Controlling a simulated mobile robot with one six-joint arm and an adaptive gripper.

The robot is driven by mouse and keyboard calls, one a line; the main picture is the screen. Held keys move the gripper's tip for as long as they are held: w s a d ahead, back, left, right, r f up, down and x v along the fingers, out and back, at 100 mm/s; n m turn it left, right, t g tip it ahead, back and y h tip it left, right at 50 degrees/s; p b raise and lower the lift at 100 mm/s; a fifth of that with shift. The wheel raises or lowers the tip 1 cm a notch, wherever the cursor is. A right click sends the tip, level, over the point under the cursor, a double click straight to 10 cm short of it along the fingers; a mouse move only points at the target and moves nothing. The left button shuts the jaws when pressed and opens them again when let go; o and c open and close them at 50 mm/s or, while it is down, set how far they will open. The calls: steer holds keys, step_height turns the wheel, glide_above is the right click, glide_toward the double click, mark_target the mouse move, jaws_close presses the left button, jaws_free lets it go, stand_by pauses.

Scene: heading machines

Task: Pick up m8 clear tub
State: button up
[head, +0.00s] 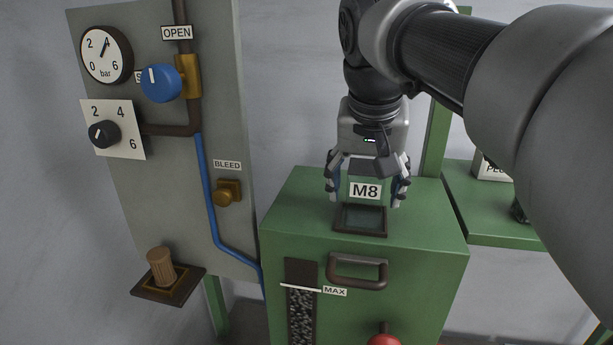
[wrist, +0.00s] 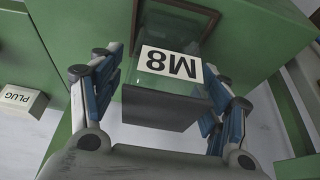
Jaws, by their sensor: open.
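The clear tub (head: 374,176) is a see-through box with a white M8 label, on top of the green machine cabinet (head: 290,215). A dark square frame (head: 361,233) shows at its near foot in the head view. My gripper (head: 365,198) points down over the tub, open, with one finger on each side of it. In the wrist view the tub (wrist: 160,98) lies between the blue-padded fingers of my gripper (wrist: 162,64), with its label upside down. I cannot tell whether either finger touches it.
A grey panel (head: 180,220) with a gauge (head: 107,54), a blue knob (head: 161,83) and a bleed valve (head: 226,194) stands to the left. A handle (head: 357,269) is on the cabinet front. A green shelf (head: 490,215) with a PLUG box (wrist: 20,101) is at right.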

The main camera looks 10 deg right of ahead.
steer(key=shift+w+f, duration=0.1)
steer(key=shift+f, duration=0.05)
steer(key=c, duration=1.6)
